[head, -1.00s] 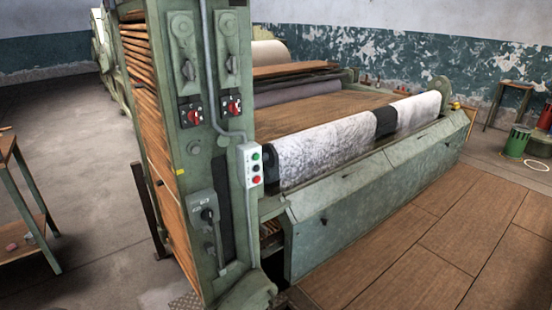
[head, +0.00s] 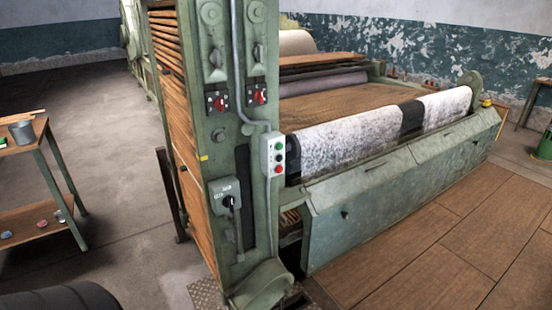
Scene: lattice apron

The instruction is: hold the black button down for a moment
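The black button (head: 278,157) is a small dark dot on a pale grey control box (head: 268,154). The box is fixed to the front edge of the green machine post. A green button (head: 278,146) is above the black one and a red button (head: 278,169) is below it. The black button is too small to tell whether it is pressed. Neither of my grippers is in view, and nothing is in front of the box.
Red rotary switches (head: 260,97) and a lever switch box (head: 225,195) are on the same post. A wooden bench (head: 30,220) stands at left. Bare floor (head: 125,190) lies between bench and machine.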

